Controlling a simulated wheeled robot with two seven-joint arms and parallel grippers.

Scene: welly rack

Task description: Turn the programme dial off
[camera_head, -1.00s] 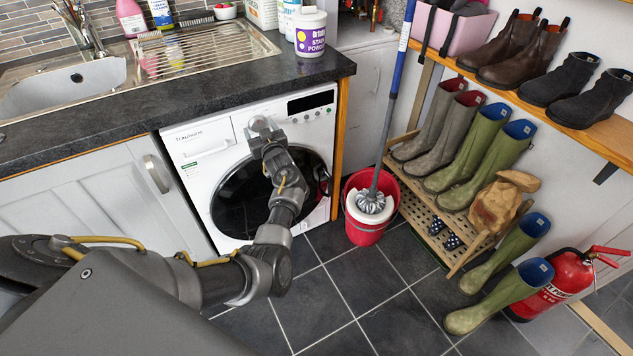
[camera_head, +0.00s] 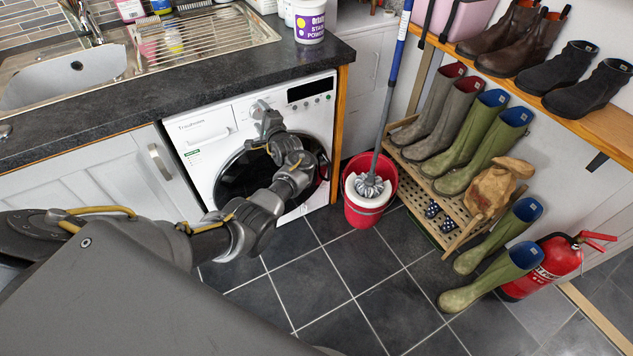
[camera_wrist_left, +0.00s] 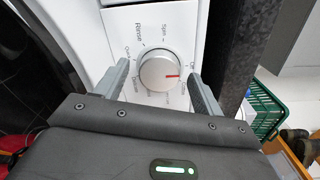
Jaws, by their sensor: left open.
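The white washing machine (camera_head: 200,150) stands under the dark worktop with its round door shut. Its silver programme dial (camera_wrist_left: 158,72) is on the front panel, with a red mark that points right in the left wrist view. Printed words, among them "Spin" and "Rinse", ring the dial; several are too small or hidden to read. My left gripper (camera_wrist_left: 159,78) is open, with one finger on each side of the dial; I cannot tell whether they touch it. In the head view the gripper (camera_head: 266,118) is at the panel and partly covers the dial area. My right gripper is out of view.
The worktop edge (camera_head: 150,115) overhangs the panel. A red mop bucket (camera_head: 362,215) with a mop stands right of the machine. A rack (camera_head: 430,200) of wellies and a fire extinguisher (camera_head: 548,268) are further right. The tiled floor (camera_head: 320,290) in front is clear.

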